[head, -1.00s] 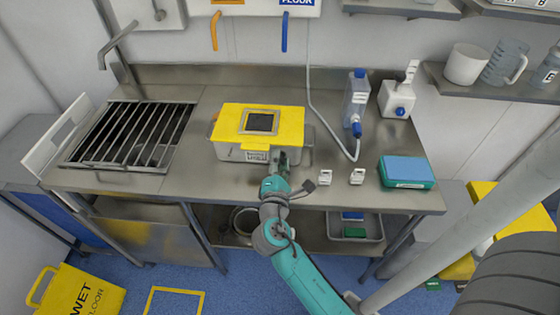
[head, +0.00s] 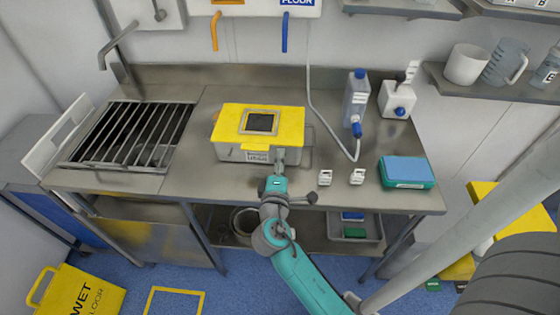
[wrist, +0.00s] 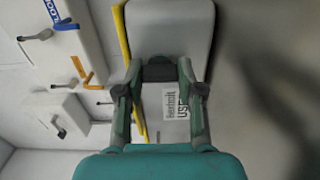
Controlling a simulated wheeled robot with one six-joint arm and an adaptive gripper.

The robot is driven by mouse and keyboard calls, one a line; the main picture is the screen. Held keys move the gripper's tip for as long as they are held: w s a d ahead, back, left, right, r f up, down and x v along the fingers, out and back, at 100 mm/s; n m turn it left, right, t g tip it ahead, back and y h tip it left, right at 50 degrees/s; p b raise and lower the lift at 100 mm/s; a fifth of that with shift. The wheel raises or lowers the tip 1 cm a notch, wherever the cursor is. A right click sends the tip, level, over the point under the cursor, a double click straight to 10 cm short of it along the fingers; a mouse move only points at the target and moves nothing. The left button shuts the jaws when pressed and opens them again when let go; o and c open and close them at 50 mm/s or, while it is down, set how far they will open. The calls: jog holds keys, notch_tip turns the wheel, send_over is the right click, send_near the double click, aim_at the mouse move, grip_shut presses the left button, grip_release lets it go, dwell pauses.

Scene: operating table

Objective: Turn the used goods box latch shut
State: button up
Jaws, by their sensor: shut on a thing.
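The used goods box (head: 235,152) is a grey box with a yellow lid (head: 290,122) on the steel table, its lid down. A white label is on its front; it also shows sideways in the wrist view (wrist: 172,140). My gripper (head: 279,156) is at the right part of the box's front face. In the wrist view my gripper (wrist: 160,70) has both fingertips pressed in around a small dark part at the box front, seemingly the latch. The fingers hide most of the latch, so its exact angle cannot be told.
Two small white pieces (head: 325,177) and a teal box with a blue top (head: 407,171) lie to the right. A bottle with a blue cap and tube (head: 356,100) stands behind them. A sink grate (head: 130,135) is at left. The table front between sink and box is clear.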

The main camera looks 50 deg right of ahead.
dwell(0.3)
jog(key=o, duration=1.2)
jog(key=shift+c, duration=0.2)
jog(key=shift+a, duration=0.1)
jog(key=v, duration=1.2)
